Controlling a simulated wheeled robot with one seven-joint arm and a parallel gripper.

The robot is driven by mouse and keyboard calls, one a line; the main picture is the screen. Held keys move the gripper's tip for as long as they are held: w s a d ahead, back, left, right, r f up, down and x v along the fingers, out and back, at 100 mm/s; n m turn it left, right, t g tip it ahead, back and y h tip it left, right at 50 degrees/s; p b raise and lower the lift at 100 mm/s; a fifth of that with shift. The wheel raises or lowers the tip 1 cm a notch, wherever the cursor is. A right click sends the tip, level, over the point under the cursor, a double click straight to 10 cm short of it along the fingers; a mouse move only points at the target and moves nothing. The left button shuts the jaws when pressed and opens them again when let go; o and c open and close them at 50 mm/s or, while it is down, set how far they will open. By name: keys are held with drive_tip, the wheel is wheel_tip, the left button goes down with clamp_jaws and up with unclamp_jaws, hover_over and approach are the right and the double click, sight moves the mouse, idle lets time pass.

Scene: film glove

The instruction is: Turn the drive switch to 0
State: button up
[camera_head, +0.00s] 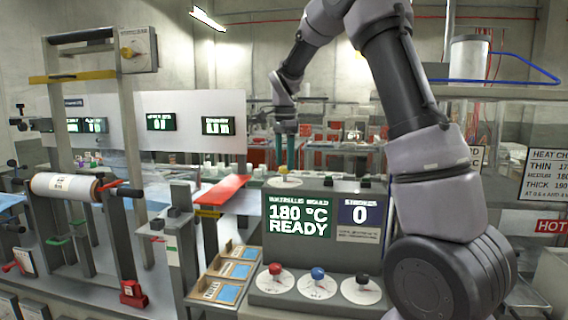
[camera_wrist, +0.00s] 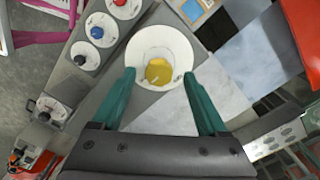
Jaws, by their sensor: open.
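A yellow knob (camera_head: 283,179) on a round pale dial stands on top of the grey console; which switch it is cannot be read. My gripper (camera_head: 286,165) hangs over it, teal fingers pointing down. In the wrist view the yellow knob (camera_wrist: 158,71) shows between the open fingertips (camera_wrist: 159,77), inside a white round dial (camera_wrist: 142,42); contact cannot be told. Another yellow knob (camera_head: 127,52) sits on a pale box at upper left. The console screen (camera_head: 299,221) reads 180 °C READY; the small display (camera_head: 359,216) reads 0.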

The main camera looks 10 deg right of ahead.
drive_tip(key=shift+f, duration=0.55)
clamp_jaws()
